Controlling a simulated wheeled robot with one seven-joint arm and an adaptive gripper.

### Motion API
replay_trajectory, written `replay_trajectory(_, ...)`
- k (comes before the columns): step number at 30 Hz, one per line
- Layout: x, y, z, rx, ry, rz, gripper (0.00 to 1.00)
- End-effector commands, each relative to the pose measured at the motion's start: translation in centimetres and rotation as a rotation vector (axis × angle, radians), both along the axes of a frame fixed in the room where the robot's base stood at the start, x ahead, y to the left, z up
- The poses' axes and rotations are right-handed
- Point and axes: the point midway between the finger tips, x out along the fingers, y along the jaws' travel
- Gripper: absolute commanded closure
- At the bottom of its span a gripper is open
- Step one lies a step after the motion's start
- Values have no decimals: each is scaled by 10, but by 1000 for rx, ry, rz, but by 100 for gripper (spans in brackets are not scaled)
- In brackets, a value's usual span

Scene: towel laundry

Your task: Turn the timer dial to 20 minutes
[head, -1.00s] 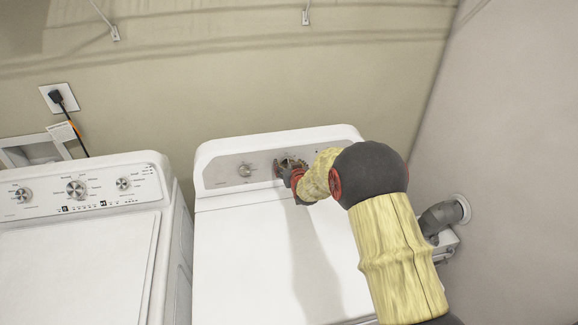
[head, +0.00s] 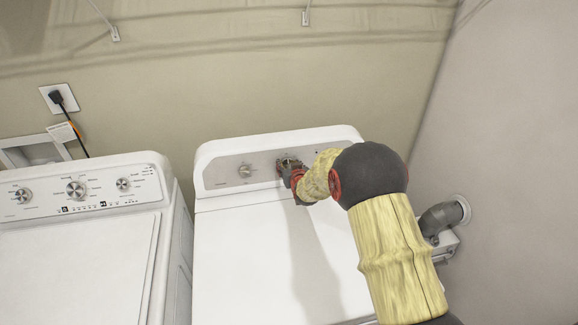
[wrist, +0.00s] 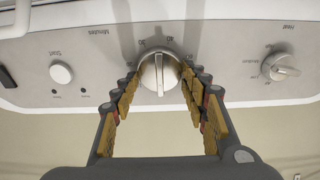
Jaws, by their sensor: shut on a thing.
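The timer dial (wrist: 158,72) is a round silver knob with a raised grip bar on the dryer's grey control panel (wrist: 112,88). Printed numbers and the word "Minutes" lie around it, upside down in the wrist view. My gripper (wrist: 160,78) has its two fingers on either side of the dial and is shut on it. The dial's exact setting is too small to read. In the head view my gripper (head: 286,167) is at the panel of the white dryer (head: 240,235) and mostly hides the dial.
A heat knob (wrist: 281,67) and a start button (wrist: 61,73) flank the dial. The heat knob also shows in the head view (head: 244,171). A white washer (head: 80,245) stands to the left. A wall is close on the right, with a grey vent pipe (head: 440,217).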

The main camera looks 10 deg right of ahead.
Motion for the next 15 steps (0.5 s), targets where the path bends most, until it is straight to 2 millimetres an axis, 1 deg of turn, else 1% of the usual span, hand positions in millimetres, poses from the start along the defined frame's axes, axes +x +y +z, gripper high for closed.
replay_trajectory(8,0,0,0,21,0,-10,81)
replay_trajectory(15,1,-1,-1,125,-1,-61,81)
